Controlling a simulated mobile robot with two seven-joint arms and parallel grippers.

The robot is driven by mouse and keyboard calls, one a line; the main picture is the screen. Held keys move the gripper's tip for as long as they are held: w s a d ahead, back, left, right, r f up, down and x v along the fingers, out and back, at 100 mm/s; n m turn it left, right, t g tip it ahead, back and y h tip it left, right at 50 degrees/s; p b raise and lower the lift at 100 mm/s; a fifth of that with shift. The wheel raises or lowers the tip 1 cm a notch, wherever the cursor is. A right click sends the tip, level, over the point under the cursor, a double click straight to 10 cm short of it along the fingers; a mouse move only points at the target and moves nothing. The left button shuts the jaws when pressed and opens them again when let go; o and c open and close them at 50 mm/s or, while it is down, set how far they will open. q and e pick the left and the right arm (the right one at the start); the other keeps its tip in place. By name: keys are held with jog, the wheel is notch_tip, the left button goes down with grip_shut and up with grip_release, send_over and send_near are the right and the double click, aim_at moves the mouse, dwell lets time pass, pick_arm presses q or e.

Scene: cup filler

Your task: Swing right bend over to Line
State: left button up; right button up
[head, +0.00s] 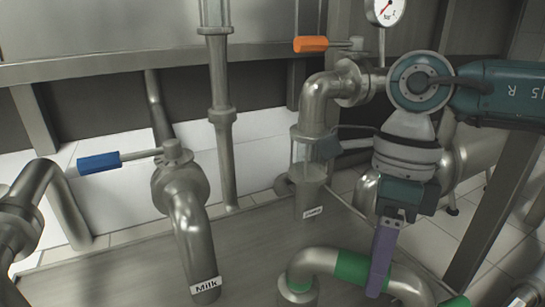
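A steel pipe bend with green bands (353,267) arches at the bottom of the head view. Its left end comes down on a short upright pipe stub (297,290), and its right side runs down toward the bottom edge. My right gripper (380,275) reaches down from above, with a purple finger in front of the bend beside the green band. The other finger is hidden, so I cannot tell whether it grips the bend. A pipe labelled Milk (187,222) ends left of the bend. Another labelled pipe (310,197), its text too small to read, stands behind. My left gripper is out of view.
A blue-handled valve (99,163) sits on the Milk pipe, and an orange-handled valve (311,44) sits at the upper middle. A gauge (385,10) is at the top. A vertical pipe (222,120) stands between. The metal surface (245,240) between the Milk pipe and the bend is clear.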

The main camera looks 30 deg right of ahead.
jog(key=o, duration=0.4)
jog(key=r, duration=0.3)
jog(key=d+r, duration=0.1)
jog(key=r, duration=0.2)
jog(key=w+r, duration=0.1)
jog(key=r, duration=0.2)
jog(key=shift+d+r, duration=0.35)
jog(key=shift+r, duration=0.05)
